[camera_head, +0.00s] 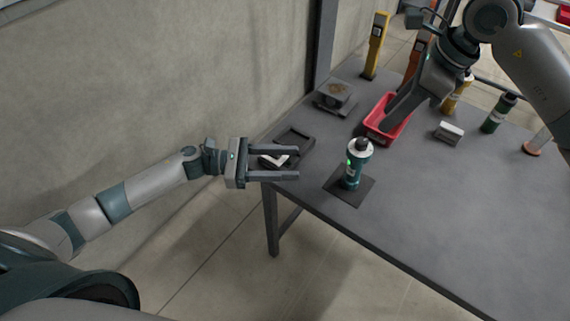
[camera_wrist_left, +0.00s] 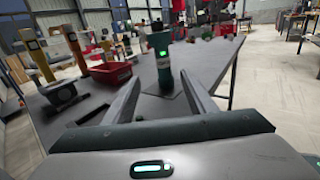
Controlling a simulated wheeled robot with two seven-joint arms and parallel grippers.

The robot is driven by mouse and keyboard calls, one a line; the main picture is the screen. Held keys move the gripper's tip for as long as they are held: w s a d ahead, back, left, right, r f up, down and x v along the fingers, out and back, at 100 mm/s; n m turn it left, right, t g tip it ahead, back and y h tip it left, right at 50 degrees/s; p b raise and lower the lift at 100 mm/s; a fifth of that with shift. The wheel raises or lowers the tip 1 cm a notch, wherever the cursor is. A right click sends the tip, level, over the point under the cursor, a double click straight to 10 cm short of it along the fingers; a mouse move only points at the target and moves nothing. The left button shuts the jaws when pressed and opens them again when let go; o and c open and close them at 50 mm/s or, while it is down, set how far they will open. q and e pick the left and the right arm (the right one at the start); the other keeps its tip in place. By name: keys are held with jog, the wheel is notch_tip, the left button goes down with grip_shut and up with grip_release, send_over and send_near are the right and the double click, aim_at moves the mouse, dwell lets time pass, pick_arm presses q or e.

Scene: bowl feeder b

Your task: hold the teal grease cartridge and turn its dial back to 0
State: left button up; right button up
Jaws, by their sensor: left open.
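The teal grease cartridge (camera_head: 356,166) stands upright on a dark square mat (camera_head: 362,193) near the table's front left corner. It has a dark grey top and a lit green spot on its side. In the left wrist view the cartridge (camera_wrist_left: 162,60) stands ahead, between and beyond the fingers. My left gripper (camera_head: 298,163) is open and empty, to the left of the cartridge and apart from it. My right gripper (camera_head: 387,122) is over the red bin (camera_head: 371,137), its fingertips low at the bin; whether it is open or shut is unclear. The dial's reading is too small to read.
A dark tray with a white check mark (camera_head: 294,138) lies left of the cartridge. A device on a plate (camera_head: 336,96), a small grey box (camera_head: 449,132), a dark green bottle (camera_head: 497,113) and a yellow post (camera_head: 376,45) stand further back. The table's right front is clear.

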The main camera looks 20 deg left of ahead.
aim_at(355, 166)
pick_arm(q)
jog(key=shift+s+d+f, duration=0.1)
jog(key=shift+s+f, duration=0.1)
jog(key=shift+s, duration=0.15)
jog(key=shift+w, duration=0.1)
jog(key=x, duration=1.7)
jog(key=shift+d, duration=0.25)
